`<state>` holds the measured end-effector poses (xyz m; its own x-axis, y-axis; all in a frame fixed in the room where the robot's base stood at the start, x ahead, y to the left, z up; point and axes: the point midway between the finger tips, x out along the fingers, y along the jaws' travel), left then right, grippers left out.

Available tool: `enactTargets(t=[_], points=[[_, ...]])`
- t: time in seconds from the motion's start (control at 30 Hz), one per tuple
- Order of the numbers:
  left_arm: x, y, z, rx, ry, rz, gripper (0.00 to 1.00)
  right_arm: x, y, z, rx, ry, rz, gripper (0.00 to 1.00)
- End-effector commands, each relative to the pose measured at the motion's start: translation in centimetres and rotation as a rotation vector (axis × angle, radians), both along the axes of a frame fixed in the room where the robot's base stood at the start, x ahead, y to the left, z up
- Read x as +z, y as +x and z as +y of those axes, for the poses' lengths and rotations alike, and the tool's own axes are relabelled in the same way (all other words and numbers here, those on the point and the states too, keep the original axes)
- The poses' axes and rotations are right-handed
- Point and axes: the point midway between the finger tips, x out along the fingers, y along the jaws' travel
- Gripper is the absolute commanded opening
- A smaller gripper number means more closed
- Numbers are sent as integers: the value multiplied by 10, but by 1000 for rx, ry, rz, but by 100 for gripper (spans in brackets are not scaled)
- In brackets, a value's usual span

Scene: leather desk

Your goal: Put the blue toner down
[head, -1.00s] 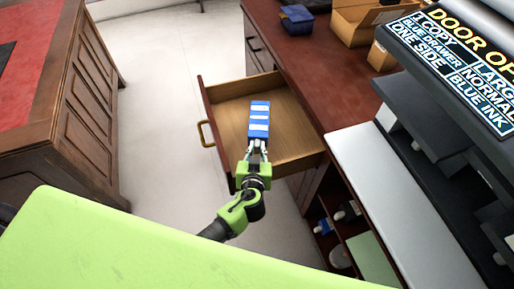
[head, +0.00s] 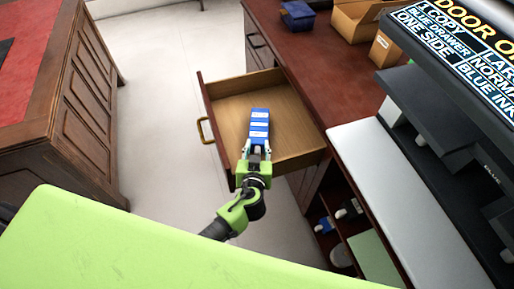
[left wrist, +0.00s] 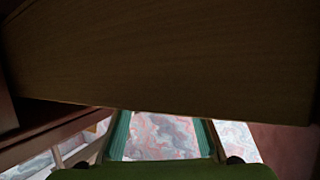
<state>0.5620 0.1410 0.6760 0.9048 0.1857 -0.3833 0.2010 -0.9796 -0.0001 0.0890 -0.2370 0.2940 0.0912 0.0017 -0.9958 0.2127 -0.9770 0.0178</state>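The blue toner (head: 259,122), a blue block with white bands, is in the open wooden drawer (head: 290,118), with its far end pointing to the back. In the left wrist view, a dark wooden panel (left wrist: 160,60) fills the upper part and the toner is not visible. My right gripper is not in view.
The drawer has a brass handle (head: 205,130) and bare floor around the toner. A reddish desktop (head: 330,75) holds a blue container (head: 296,15) and cardboard boxes (head: 386,45). A printer (head: 440,115) stands at right, above a shelf with small items (head: 325,225).

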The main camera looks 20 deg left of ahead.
Motion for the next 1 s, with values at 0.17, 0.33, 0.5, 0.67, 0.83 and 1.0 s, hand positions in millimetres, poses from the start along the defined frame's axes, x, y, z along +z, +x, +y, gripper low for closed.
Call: enactTargets(t=[0.17, 0.33, 0.5, 0.67, 0.83, 1.0], points=[[9, 0, 0, 0, 1, -1, 32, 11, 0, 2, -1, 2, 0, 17], [16, -14, -4, -1, -3, 1, 32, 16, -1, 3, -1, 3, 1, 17], [29, -47, -10, 0, -4, 2, 32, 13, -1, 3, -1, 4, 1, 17], [41, -77, -16, 0, -4, 2, 32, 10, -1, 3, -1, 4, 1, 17], [52, -98, -21, 1, -2, 2, 32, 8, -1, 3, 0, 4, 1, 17], [57, -108, -22, 0, 0, 0, 32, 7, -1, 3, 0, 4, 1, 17]])
